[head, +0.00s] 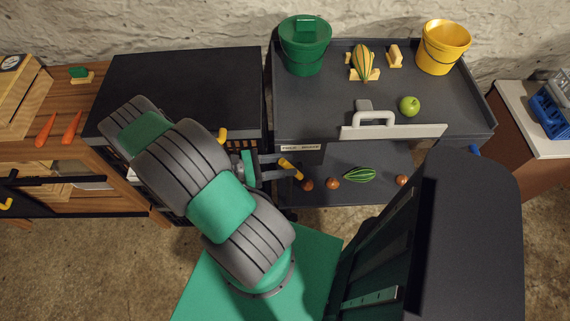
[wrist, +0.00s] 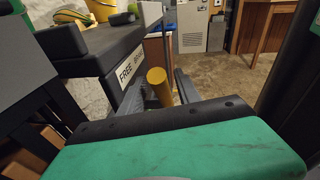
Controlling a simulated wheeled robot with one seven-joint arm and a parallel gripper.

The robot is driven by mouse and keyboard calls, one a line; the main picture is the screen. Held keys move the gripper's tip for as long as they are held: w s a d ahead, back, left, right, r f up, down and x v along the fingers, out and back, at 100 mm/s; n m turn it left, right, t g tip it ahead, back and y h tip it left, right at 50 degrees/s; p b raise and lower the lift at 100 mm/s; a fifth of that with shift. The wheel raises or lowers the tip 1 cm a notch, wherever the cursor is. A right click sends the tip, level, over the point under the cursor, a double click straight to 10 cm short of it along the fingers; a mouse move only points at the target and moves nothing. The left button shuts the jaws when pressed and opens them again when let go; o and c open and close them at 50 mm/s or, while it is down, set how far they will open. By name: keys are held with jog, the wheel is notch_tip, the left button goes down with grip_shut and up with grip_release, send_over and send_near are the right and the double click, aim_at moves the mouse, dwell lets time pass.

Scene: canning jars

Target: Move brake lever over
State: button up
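The yellow brake lever (head: 291,169) sticks out from the front of the grey cart (head: 330,95), just below a white label (head: 301,147). In the wrist view the lever (wrist: 158,86) shows as a yellow cylinder beside the label (wrist: 131,67), which reads "FREE" and a partly hidden second word. My gripper (head: 287,166) is at the lever, with one finger on each side of it. The fingers look apart, with some gap beside the lever in the wrist view. Whether either finger touches it is hard to tell.
The cart's top holds a green bucket (head: 305,46), a yellow bucket (head: 443,47), a striped squash (head: 362,62), a green apple (head: 409,106) and a pale handle bar (head: 392,130). Its lower shelf holds produce. A black-topped unit (head: 185,75) stands close on the left.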

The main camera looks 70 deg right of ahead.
jog(key=b+v, duration=0.1)
jog(key=v, duration=0.6)
jog(key=shift+w+a, duration=0.25)
jog(key=shift+w, duration=0.05)
